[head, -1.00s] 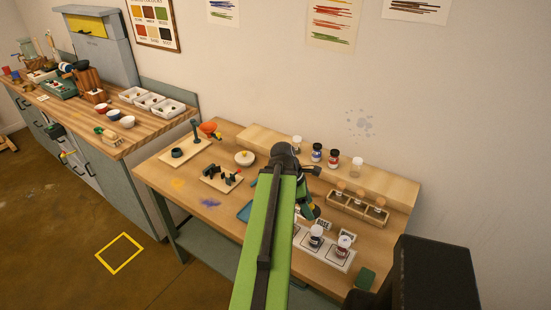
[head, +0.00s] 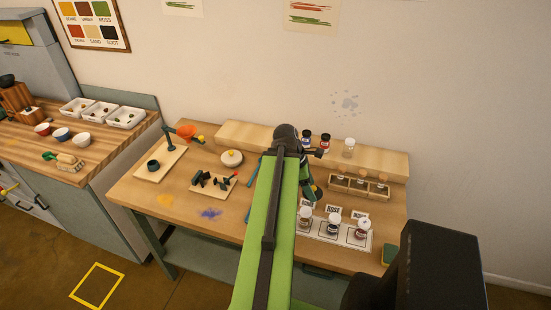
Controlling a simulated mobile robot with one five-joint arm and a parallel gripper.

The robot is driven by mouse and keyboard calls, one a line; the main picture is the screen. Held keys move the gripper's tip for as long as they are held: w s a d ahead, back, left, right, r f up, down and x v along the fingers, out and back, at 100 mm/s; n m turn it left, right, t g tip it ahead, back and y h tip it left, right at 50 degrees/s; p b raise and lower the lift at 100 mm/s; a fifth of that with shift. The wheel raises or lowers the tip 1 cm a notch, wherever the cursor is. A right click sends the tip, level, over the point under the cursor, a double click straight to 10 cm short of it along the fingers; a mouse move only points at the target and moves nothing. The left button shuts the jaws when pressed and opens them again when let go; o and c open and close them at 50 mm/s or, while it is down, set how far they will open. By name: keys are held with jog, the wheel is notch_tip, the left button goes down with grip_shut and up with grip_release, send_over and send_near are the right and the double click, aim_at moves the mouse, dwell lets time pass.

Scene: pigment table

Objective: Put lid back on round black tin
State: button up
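I cannot make out a round black tin for certain. A small dark round cup (head: 153,165) stands on a wooden board at the table's left. A round pale piece with a knob (head: 231,157), perhaps a lid, lies right of the funnel stand; I cannot tell whether it belongs to a tin. My green arm reaches over the table's middle and covers what lies behind it. My gripper (head: 312,192) is mostly hidden behind the arm; only dark and teal parts show at its right side. Its fingertips and anything between them are hidden.
Several jars (head: 363,230) stand on a white labelled strip at the front right. A rack of corked vials (head: 360,185) and jars on a raised shelf (head: 385,160) stand behind. A board with small dark parts (head: 213,184) lies left of my arm. Bare tabletop (head: 150,190) shows front left.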

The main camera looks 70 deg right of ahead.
jog(key=w+d+f+n+b, duration=0.1)
jog(key=w+d+n, duration=0.1)
jog(key=w+d, duration=0.4)
jog(key=w+d+f+n+t+h+b, duration=0.1)
jog(key=w+d+n, duration=0.2)
jog(key=w+d, duration=0.3)
jog(key=w, duration=0.5)
jog(key=shift+d+f+n+h, duration=0.25)
jog(key=shift+d+n+h, duration=0.05)
jog(key=shift+f+b, duration=0.15)
jog(key=shift+b, duration=0.15)
notch_tip(320, 180, down, 6)
jog(key=b, duration=0.6)
jog(key=shift+f, duration=0.2)
jog(key=shift+c, duration=0.2)
jog(key=o, duration=1.7)
